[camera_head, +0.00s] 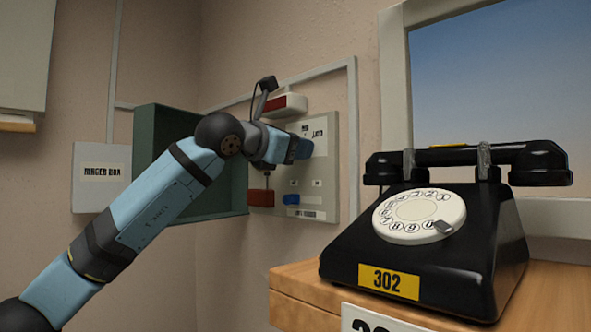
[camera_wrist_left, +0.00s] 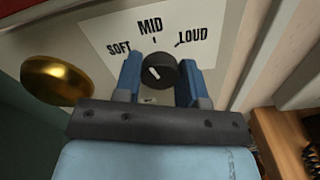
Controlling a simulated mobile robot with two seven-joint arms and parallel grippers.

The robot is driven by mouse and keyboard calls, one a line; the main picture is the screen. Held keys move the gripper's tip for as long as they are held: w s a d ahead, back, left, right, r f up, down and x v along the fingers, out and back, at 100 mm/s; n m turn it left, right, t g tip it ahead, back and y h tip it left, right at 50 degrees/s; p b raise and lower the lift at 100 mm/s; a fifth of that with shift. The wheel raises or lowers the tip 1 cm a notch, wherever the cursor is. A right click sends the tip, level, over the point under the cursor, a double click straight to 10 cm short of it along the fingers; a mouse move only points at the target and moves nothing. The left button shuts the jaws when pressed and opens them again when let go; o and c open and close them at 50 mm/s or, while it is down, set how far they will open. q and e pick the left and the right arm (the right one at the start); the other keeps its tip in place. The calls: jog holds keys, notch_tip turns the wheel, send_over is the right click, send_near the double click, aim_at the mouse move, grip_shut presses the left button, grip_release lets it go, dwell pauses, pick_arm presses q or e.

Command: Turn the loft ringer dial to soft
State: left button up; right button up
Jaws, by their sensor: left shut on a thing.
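The ringer dial (camera_wrist_left: 160,70) is a round black knob with a white mark on a pale plate lettered SOFT, MID and LOUD. The mark slants up and left, between SOFT and MID as far as I can tell. My left gripper (camera_wrist_left: 160,78) is shut on the dial, one blue finger on each side. In the head view, my left gripper (camera_head: 300,149) is at the wall panel (camera_head: 327,185), and its hand hides the dial. My right gripper is not in view.
A green open box door (camera_head: 160,125) stands left of the panel, near my arm. A black phone (camera_head: 430,245) marked 302 sits on a wooden shelf (camera_head: 300,285) at right. A grey ringer box (camera_head: 100,195) hangs left.

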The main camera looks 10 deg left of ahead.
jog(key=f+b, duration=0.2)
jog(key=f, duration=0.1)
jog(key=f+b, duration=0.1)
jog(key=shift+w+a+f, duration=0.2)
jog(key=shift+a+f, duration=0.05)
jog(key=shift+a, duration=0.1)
pick_arm(q)
jog(key=shift+n+b, duration=1.95)
jog(key=shift+n, duration=1.35)
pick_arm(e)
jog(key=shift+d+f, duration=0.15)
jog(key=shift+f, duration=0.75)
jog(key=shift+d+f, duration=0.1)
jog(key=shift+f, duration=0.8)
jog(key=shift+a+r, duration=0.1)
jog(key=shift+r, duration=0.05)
pick_arm(q)
jog(key=o, duration=0.9)
jog(key=shift+a, duration=0.1)
